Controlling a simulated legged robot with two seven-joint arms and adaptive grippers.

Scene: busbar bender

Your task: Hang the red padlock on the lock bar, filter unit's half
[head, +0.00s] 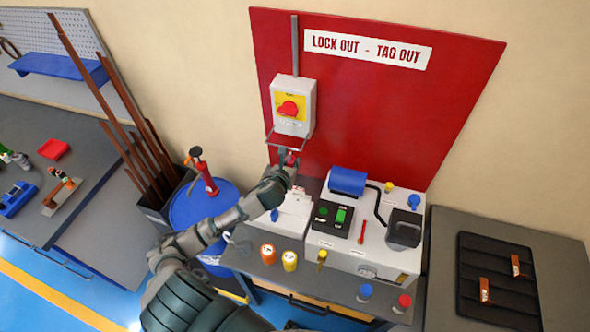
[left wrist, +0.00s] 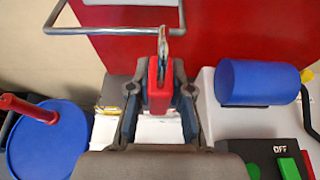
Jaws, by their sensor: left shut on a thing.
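The red padlock (left wrist: 158,88) is upright between the fingers of my left gripper (left wrist: 160,105), its metal shackle (left wrist: 163,46) pointing up. In the head view my left gripper (head: 291,160) is just below the lock bar, with a bit of red showing at its fingertips. The lock bar (head: 274,141) is a thin metal loop under the grey switch box (head: 293,106) with its red knob. In the left wrist view the bar (left wrist: 100,31) crosses the top, and the shackle's tip overlaps it right of its middle. I cannot tell whether the shackle passes around the bar. My right gripper is out of view.
The red lock-out board (head: 390,110) stands behind. Below right is the bench machine with a blue cylinder (head: 347,181) and green button (head: 341,216). A blue drum (head: 190,207) with a red-handled pump stands left. Orange and yellow pots (head: 289,260) sit in front.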

